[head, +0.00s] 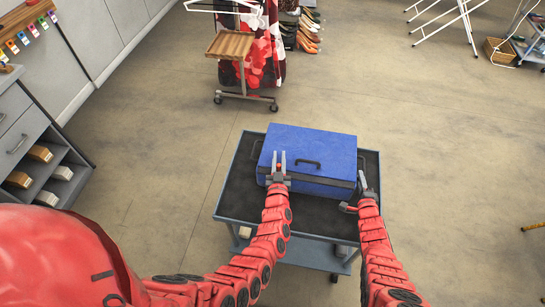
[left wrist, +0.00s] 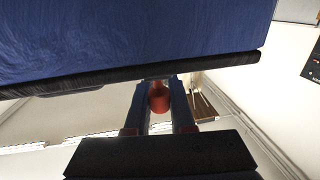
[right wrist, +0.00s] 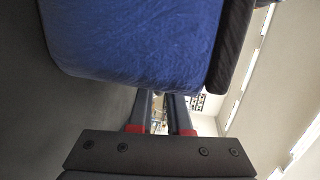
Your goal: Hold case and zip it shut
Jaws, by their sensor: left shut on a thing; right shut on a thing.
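The blue case (head: 315,148) lies closed-looking on a dark cart, its dark handle (head: 307,163) on top. A black band (left wrist: 225,63) runs along its edge in the left wrist view; whether the zip is closed along it I cannot tell. My left gripper (head: 278,160) is at the front edge, left of the handle, shut on a small red zip pull (left wrist: 159,97). My right gripper (head: 356,194) is at the front right corner, shut on the case. The case also fills the top of the right wrist view (right wrist: 140,45); the exact grip contact is hidden there.
The cart top (head: 238,190) has a bare dark margin around the case. A rolling stand (head: 232,45) with red patterned cloth and a row of shoes (head: 307,38) stand farther back. Grey drawers (head: 25,130) are at left.

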